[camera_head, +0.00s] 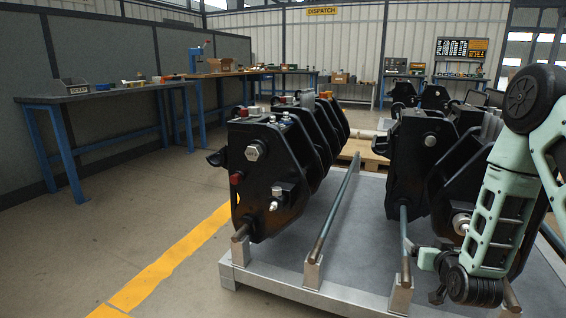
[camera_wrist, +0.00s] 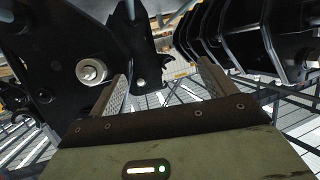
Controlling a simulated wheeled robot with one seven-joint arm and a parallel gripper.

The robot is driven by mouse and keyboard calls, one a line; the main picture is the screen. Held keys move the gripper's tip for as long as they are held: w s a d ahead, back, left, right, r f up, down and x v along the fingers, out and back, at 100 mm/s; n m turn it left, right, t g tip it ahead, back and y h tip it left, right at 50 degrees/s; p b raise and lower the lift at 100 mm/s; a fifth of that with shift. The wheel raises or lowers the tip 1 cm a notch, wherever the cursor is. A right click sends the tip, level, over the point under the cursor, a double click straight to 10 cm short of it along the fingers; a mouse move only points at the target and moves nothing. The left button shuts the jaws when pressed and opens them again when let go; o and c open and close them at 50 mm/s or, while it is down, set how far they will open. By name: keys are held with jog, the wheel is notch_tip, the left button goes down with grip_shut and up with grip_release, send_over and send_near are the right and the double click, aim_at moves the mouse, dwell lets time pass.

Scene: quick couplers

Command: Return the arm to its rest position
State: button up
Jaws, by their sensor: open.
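My arm (camera_head: 495,215) comes in from the right edge in the head view and hangs down in front of the right-hand row of black couplers (camera_head: 408,165). My gripper shows in the wrist view (camera_wrist: 163,85) with its two fingers apart and nothing between them. A black coupler plate with a round silver fitting (camera_wrist: 92,70) stands close to the left finger in the wrist view. More black coupler plates (camera_wrist: 250,40) are at the upper right there. In the head view the fingertips are hard to make out beside the arm's lower end.
A second row of black couplers (camera_head: 265,165) stands left on the grey metal pallet (camera_head: 320,240), with rods on posts between the rows. A yellow floor line (camera_head: 165,270) runs left of the pallet. Open floor (camera_head: 110,225) lies further left, before blue-legged workbenches (camera_head: 110,92).

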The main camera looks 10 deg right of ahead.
jog(key=s+a+r+n+g+y, duration=0.2)
jog(key=a+r+n+g+y, duration=0.1)
jog(key=a, duration=0.9)
jog(key=s+a+r+n+g+y, duration=0.2)
jog(key=s+a+g+y, duration=0.1)
jog(key=a, duration=0.9)
jog(key=s+a+r+n+g, duration=0.2)
jog(key=s+a+g, duration=0.1)
jog(key=s, duration=0.5)
jog(key=s+a+r+n+g+h, duration=0.1)
jog(key=s+a+r+n+g, duration=0.15)
jog(key=s, duration=0.65)
jog(key=s+a+r+n+g, duration=0.2)
jog(key=s+a+r, duration=0.15)
jog(key=s, duration=0.45)
notch_tip(320, 180, up, 37)
jog(key=p, duration=3.8)
jog(key=shift+s+r, duration=0.15)
jog(key=shift+s, duration=0.05)
jog(key=shift+a+g, duration=0.1)
jog(key=shift+g, duration=0.15)
jog(key=shift+c, duration=0.3)
